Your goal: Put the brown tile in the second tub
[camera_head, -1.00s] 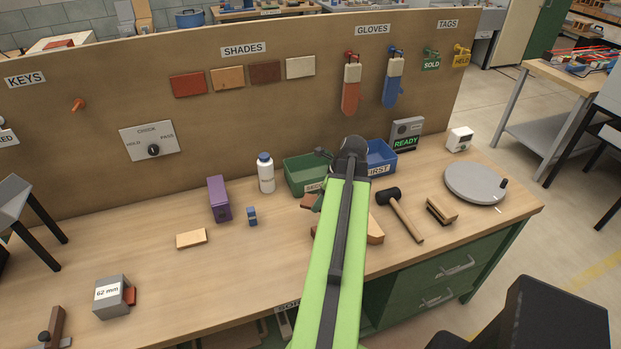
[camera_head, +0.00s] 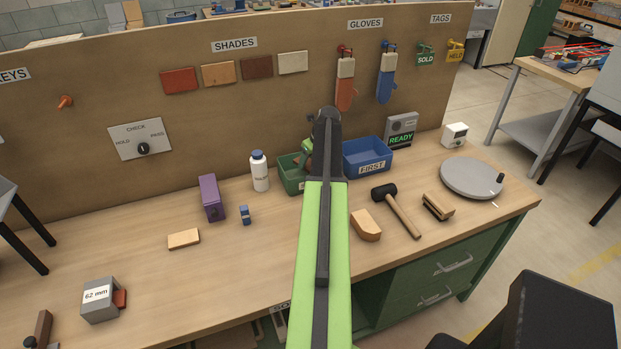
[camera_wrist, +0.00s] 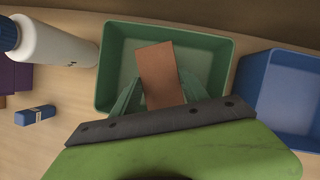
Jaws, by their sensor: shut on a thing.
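The brown tile (camera_wrist: 160,74) is between the fingers of my gripper (camera_wrist: 160,96), which is shut on it. In the wrist view the tile shows over the inside of the green tub (camera_wrist: 222,42); its height above the floor of the tub is hard to tell. In the head view my arm hides most of the green tub (camera_head: 291,180) and its label, and much of my gripper (camera_head: 306,150). The blue tub (camera_head: 367,155), labelled FIRST, stands just right of the green one and also shows in the wrist view (camera_wrist: 290,95).
A white bottle (camera_head: 259,172) stands left of the green tub, with a small blue item (camera_head: 245,215) and a purple box (camera_head: 212,198) nearby. A tan block (camera_head: 365,225), a mallet (camera_head: 402,213) and a brush (camera_head: 437,207) lie to the right. The pegboard wall rises behind.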

